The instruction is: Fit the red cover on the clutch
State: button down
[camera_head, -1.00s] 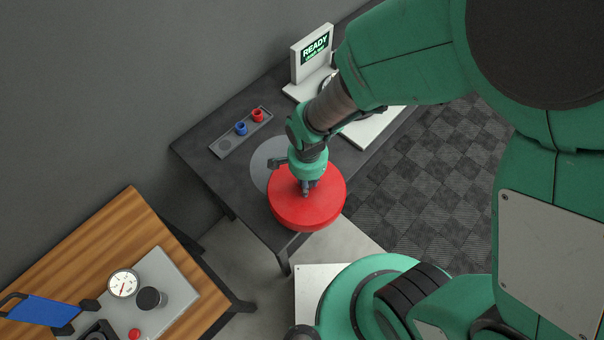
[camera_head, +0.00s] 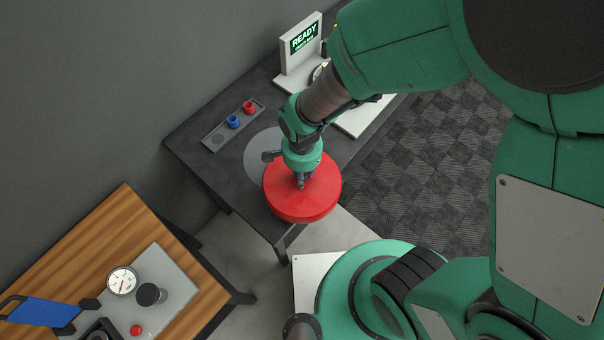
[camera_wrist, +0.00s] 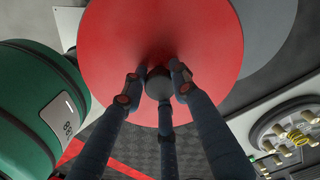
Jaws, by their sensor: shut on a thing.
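The red cover (camera_head: 318,200) is a round disc with a dark knob (camera_wrist: 159,84) at its middle. My gripper (camera_head: 301,181) is shut on that knob from above. The cover's red face (camera_wrist: 110,60) fills the upper middle of the wrist view. It is over the near end of the dark table, partly over a grey round pad; whether it touches the table I cannot tell. The clutch (camera_wrist: 292,134), a round metal part with brass studs and a yellow spring, shows at lower right in the wrist view. In the head view my arm mostly hides it.
The dark table (camera_head: 205,165) bears the grey pad (camera_head: 258,153), a tray with a blue (camera_head: 233,121) and a red piece (camera_head: 249,107), and a READY display (camera_head: 303,40). A wooden bench (camera_head: 100,235) with a gauge (camera_head: 122,281) stands lower left.

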jog(key=shift+r+p, duration=3.05)
jog(key=shift+r, duration=1.45)
jog(key=shift+w, duration=0.1)
jog(key=w+d+r+m, duration=0.1)
jog(key=w+d+m, duration=0.1)
jog(key=w, duration=1)
jog(key=w+d+r+m, duration=0.1)
jog(key=w+d, duration=0.1)
jog(key=w, duration=1)
jog(key=w+d+m, duration=0.1)
jog(key=w+d, duration=0.6)
jog(key=w, duration=0.3)
jog(key=w+d+f+m+b, duration=0.1)
jog(key=w+d+m, duration=0.1)
jog(key=w+d, duration=0.6)
jog(key=shift+w, duration=1.6)
jog(key=shift+f, duration=0.1)
jog(key=shift+f+b, duration=1.25)
jog(key=shift+f, duration=1.75)
jog(key=shift+f+b, duration=0.65)
jog(key=shift+f, duration=0.7)
